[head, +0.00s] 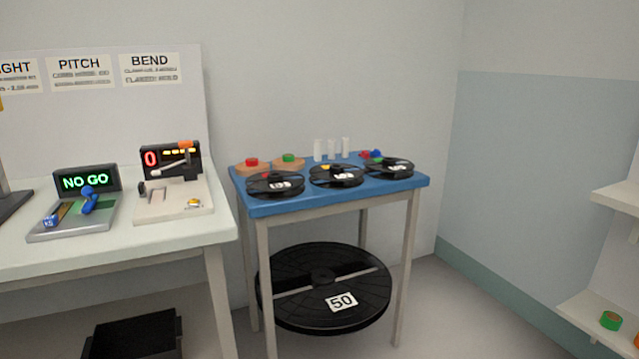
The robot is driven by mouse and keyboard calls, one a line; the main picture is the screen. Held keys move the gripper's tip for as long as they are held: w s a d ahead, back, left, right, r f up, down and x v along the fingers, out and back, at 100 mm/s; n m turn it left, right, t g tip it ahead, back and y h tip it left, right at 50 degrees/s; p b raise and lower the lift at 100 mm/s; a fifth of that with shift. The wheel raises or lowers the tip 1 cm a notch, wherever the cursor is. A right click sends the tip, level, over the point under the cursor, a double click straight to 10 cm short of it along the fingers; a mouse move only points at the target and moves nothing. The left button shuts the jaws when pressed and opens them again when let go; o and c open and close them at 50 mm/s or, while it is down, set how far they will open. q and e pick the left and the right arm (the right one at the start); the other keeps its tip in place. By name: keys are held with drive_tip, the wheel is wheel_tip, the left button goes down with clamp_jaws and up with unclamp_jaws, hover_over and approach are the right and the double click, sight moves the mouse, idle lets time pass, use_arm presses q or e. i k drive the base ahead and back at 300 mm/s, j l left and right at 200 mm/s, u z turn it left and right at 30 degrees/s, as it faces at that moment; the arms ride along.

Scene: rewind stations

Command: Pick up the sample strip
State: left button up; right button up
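I cannot clearly make out a sample strip in the head view. On the white bench (140,231) at the left stands a grey gauge (75,231) with a green "NO GO" display (87,181) and blue parts (89,200) on it. Beside it is a pale device (173,204) with a red "0" display (151,159) and an orange-tipped lever (178,157). Whether a strip lies in either device is too small to tell. Neither of my grippers is in view.
A blue-topped table (290,207) holds three black reels, red and green buttons and white cylinders (331,149). A large reel (325,287) marked "50" sits beneath. A black bin (133,337) is under the bench. Shelves (585,318) stand right; open floor lies between.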

sight(51, 222)
drive_tip(key=u, duration=1.3)
